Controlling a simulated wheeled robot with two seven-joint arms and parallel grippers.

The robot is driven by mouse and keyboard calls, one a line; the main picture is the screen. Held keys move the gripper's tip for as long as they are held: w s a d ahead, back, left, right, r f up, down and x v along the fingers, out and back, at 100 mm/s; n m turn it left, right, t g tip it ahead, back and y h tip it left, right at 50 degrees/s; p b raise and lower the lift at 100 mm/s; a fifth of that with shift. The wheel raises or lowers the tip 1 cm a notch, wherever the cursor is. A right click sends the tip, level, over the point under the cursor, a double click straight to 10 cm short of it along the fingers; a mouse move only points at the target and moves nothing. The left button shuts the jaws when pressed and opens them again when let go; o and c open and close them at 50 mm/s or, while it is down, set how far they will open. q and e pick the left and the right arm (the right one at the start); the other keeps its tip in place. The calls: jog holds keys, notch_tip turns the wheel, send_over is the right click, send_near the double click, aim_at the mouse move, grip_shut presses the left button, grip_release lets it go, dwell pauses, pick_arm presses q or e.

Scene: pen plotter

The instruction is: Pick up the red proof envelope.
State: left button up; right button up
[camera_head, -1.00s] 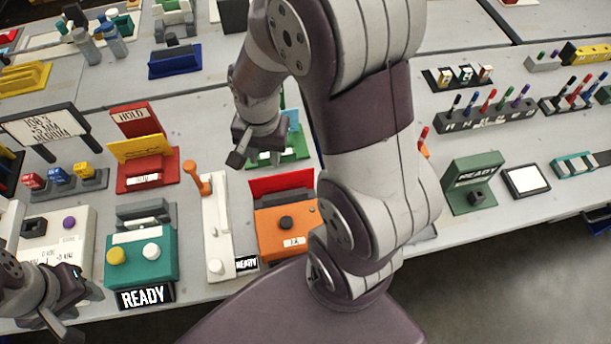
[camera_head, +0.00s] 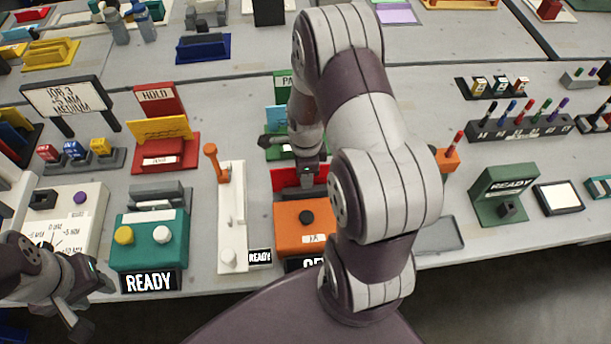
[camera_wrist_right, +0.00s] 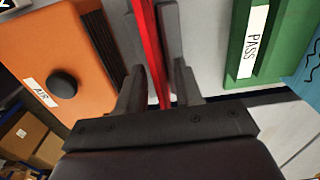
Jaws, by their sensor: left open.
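The red proof envelope (camera_head: 285,180) stands upright at the back of the orange device (camera_head: 300,215), partly hidden by my right gripper (camera_head: 308,175). In the right wrist view the red envelope (camera_wrist_right: 150,50) runs edge-on between the two fingers of my right gripper (camera_wrist_right: 158,45). The fingers lie close along both sides of it; I cannot tell whether they press on it. My left gripper (camera_head: 88,300) is open and empty at the lower left, in front of the white device and beside the teal device.
A green PASS rack (camera_wrist_right: 245,45) with a blue card stands behind the orange device. A red HOLD rack (camera_head: 160,100) with a yellow piece stands to the left. A white lever device (camera_head: 232,205) and a teal device (camera_head: 150,240) stand left of the orange one.

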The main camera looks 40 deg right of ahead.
jog(key=shift+w+f, duration=0.1)
jog(key=shift+f, duration=0.2)
grip_shut()
jog(key=shift+r, duration=0.1)
